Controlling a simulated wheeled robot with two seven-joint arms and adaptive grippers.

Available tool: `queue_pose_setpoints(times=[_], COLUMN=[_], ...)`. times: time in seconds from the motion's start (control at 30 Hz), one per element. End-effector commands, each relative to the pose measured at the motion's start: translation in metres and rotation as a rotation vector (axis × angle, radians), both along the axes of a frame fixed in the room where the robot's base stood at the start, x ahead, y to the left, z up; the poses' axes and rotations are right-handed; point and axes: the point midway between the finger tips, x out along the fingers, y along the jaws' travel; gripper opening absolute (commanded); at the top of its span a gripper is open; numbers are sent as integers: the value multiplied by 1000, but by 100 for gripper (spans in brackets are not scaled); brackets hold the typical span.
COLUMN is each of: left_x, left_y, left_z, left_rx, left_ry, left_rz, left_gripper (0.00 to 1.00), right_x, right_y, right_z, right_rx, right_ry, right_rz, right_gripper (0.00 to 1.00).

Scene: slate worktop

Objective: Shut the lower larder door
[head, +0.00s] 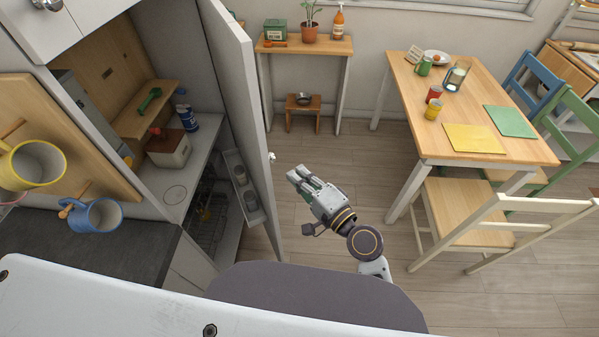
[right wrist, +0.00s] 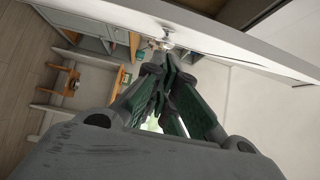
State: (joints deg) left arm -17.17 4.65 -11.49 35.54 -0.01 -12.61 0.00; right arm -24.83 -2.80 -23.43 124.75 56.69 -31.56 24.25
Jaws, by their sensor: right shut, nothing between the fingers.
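The lower larder door (head: 236,88) is a tall white panel standing wide open, out from the larder at the left of the head view. Its inner side carries a rack (head: 246,207) with jars. A small pale knob (head: 271,156) is on its outer side. My right gripper (head: 298,174) is shut and empty, just right of the door near the knob, with a small gap. In the right wrist view the shut fingers (right wrist: 164,85) point towards the knob (right wrist: 163,43) and the white door (right wrist: 235,42); contact cannot be told there. My left gripper is not in view.
Larder shelves hold a blue tin (head: 187,117) and a box (head: 168,148). Mugs (head: 92,214) hang at the left. A side table (head: 330,46) stands behind, and a dining table (head: 462,100) with a chair (head: 470,210) stands right. Bare floor (head: 345,150) lies between.

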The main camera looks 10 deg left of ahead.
Motion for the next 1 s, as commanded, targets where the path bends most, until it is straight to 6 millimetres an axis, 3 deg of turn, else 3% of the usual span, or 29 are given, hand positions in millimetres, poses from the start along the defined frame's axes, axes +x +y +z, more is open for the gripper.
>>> queue_pose_setpoints(times=[0.7,1.0], left_x=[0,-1], left_y=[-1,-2], left_z=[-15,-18], left_rx=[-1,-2], left_ry=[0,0], left_rz=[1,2], left_gripper=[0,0], right_x=[-64,-76], right_y=[-16,-19], right_z=[-1,0], right_rx=[-1,0], right_ry=[1,0], right_rz=[2,1], right_gripper=[0,0])
